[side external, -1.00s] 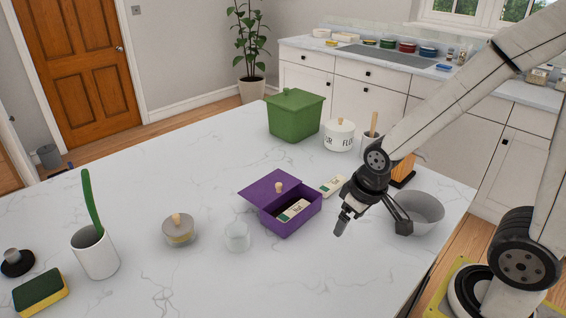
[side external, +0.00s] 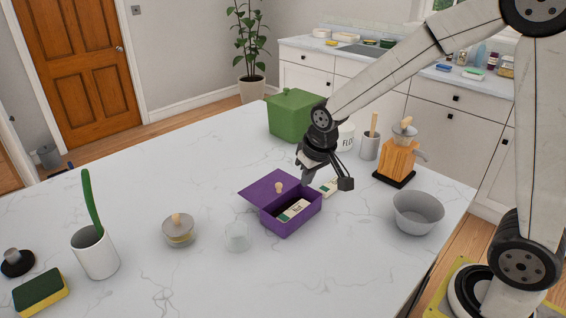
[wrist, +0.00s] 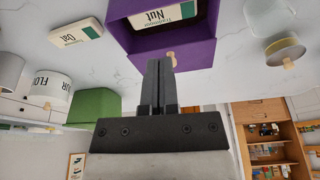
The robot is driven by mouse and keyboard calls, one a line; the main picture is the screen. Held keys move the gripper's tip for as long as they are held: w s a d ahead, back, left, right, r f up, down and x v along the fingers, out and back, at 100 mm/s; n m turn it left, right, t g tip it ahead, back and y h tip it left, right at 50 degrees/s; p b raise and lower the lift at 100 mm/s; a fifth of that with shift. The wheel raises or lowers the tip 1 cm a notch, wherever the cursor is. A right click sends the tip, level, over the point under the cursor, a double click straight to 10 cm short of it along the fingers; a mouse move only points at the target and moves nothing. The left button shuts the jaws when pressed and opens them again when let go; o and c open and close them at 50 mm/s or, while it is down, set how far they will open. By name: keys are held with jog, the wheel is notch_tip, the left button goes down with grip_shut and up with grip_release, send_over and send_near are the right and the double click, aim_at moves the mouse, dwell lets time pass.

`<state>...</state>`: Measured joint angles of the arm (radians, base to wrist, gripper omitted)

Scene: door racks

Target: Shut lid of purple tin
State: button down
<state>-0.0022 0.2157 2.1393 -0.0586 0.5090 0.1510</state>
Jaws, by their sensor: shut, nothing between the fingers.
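The purple tin (side external: 292,222) stands on the counter, partly open. Its flat purple lid (side external: 260,190) is shifted to the left and back, with a wooden knob (side external: 279,187) on top. A white-and-green bar labelled Nut (side external: 293,210) lies inside the open part; it also shows in the wrist view (wrist: 163,13). My gripper (side external: 305,181) is shut and empty, just right of the knob, above the tin's back right side. In the wrist view the fingertips (wrist: 158,63) are close beside the knob (wrist: 172,60); I cannot tell whether they touch.
An Oat bar (side external: 329,187) lies behind the tin at right. A glass (side external: 237,236) and lidded jar (side external: 179,232) stand to the left. A green bin (side external: 293,118) is behind, a grey bowl (side external: 418,213) at right. The counter in front is clear.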

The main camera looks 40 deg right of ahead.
notch_tip(320, 180, up, 4)
jog(key=f+m, duration=0.1)
send_over(274, 186)
jog(key=shift+s+r+t, duration=0.1)
jog(key=shift+r+t, duration=0.15)
jog(key=shift+t, duration=0.05)
jog(key=shift+f, duration=0.1)
jog(key=x, duration=0.9)
jog(key=shift+d+f, duration=0.2)
jog(key=shift+f, duration=0.2)
jog(key=shift+s+a, duration=0.25)
jog(key=shift+s, duration=0.7)
jog(key=shift+s+a, duration=0.2)
jog(key=shift+s, duration=0.7)
jog(key=shift+s+d, duration=0.15)
jog(key=shift+s, duration=4)
